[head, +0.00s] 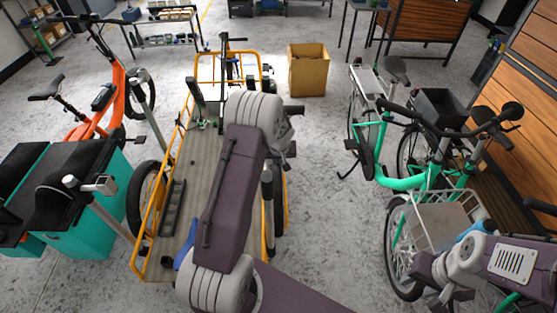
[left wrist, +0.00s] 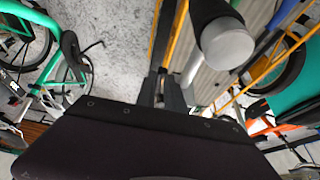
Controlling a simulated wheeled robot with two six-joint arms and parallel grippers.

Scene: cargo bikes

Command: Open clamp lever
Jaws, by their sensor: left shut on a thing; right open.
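My left gripper (head: 289,150) is low over the right side of the yellow cargo bike (head: 150,225), partly hidden by its own arm. In the left wrist view its fingers (left wrist: 163,92) are closed together on a thin dark piece, apparently the clamp lever, mostly hidden between them. Beside the fingers is a dark post with a pale grey round end (left wrist: 228,46). My right gripper (head: 450,297) is open and empty at the lower right.
A teal-green bike (head: 425,180) with a white wire rack (head: 445,215) stands at the right. An orange bike (head: 112,95), teal box (head: 75,225) and grey stand (head: 98,185) are at the left. A yellow bin (head: 308,72) stands behind. Floor is free between the bikes.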

